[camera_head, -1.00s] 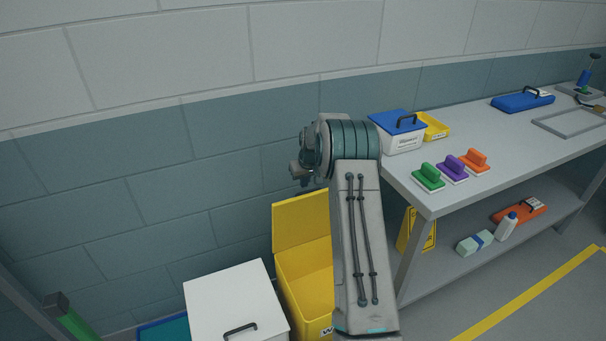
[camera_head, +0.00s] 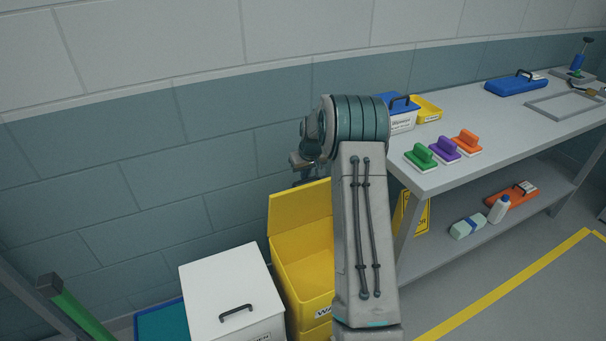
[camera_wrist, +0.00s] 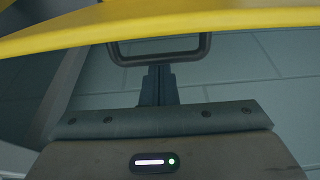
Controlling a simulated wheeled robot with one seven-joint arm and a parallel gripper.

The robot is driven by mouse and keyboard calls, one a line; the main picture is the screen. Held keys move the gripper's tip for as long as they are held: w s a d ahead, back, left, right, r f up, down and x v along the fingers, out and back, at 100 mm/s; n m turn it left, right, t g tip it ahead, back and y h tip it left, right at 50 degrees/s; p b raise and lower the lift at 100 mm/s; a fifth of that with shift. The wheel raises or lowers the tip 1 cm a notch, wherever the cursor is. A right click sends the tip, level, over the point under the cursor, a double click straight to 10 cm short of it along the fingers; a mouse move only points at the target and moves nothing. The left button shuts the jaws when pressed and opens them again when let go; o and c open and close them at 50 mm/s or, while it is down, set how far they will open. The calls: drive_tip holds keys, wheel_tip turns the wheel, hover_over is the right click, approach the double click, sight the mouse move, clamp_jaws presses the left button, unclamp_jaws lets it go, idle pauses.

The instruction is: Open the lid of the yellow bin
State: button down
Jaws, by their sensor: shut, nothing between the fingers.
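The yellow bin (camera_head: 303,275) stands on the floor beside the bench, partly hidden by my arm. Its yellow lid (camera_head: 297,218) is raised, tilted up against the wall side, and the bin's inside shows. In the wrist view the lid (camera_wrist: 160,22) crosses the top, with its dark handle (camera_wrist: 160,57) below the edge. My gripper (camera_wrist: 158,72) is shut and empty, its fingers at the handle's lower bar; I cannot tell whether they touch it. In the head view the fingers are hidden; my wrist parts show just above the lid.
A white bin (camera_head: 230,295) with a closed lid stands close on the left. A grey bench (camera_head: 440,180) on the right holds a blue-lidded box (camera_head: 402,120), handled pads and a blue case (camera_head: 516,84). The wall (camera_head: 130,160) is close behind the bins.

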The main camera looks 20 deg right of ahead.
drive_tip(key=shift+s+a, duration=0.1)
drive_tip(key=shift+s, duration=0.3)
drive_tip(key=shift+w+p, duration=0.5)
drive_tip(key=shift+w, duration=1.65)
drive_tip(key=s+b+v, duration=0.1)
drive_tip(key=v, duration=0.9)
drive_tip(key=shift+s, duration=0.25)
